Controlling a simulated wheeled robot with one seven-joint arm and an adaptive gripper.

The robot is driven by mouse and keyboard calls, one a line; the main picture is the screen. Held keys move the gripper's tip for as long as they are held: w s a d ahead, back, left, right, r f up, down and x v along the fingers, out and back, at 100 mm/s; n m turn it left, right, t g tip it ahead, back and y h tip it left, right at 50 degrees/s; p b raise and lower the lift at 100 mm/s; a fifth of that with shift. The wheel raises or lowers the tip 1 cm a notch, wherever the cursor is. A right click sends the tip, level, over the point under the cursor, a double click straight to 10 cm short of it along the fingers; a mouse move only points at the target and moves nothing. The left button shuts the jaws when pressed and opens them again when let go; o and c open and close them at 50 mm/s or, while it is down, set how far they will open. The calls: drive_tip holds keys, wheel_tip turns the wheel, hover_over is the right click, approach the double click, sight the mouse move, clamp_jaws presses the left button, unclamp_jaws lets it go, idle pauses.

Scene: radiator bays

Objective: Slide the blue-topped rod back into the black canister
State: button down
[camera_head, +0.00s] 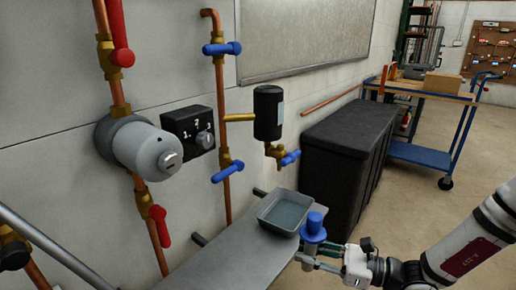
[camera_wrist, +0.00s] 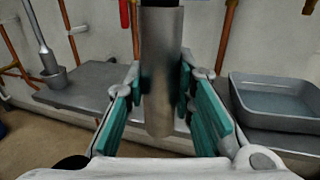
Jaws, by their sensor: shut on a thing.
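The black canister (camera_head: 268,112) is fixed upright on a brass side pipe on the wall, with a brass tap below it. The blue-topped rod (camera_head: 313,226) is upright in my gripper (camera_head: 312,250), at the front right of the grey shelf and apart from the canister, lower and nearer. In the wrist view my gripper (camera_wrist: 160,88) has its teal fingers on both sides of the rod's grey metal body (camera_wrist: 162,70). The rod's top is cut off in that view. The canister's underside opening is not visible.
A grey tray (camera_head: 267,222) sits on the grey shelf (camera_head: 222,262) beside the rod. Copper pipes with blue-handled valves (camera_head: 228,171) run up the wall. A large black chest (camera_head: 340,150) stands right of the canister. Open floor lies at the right.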

drive_tip(key=d+r+m+t+h, duration=0.25)
drive_tip(key=d+r+t, duration=0.2)
drive_tip(key=d, duration=0.25)
wheel_tip(320, 180, up, 15)
drive_tip(key=m+t+h+p, duration=0.4)
drive_tip(key=m+h+p, duration=0.1)
drive_tip(key=p, duration=1.7)
drive_tip(key=shift+t, duration=0.25)
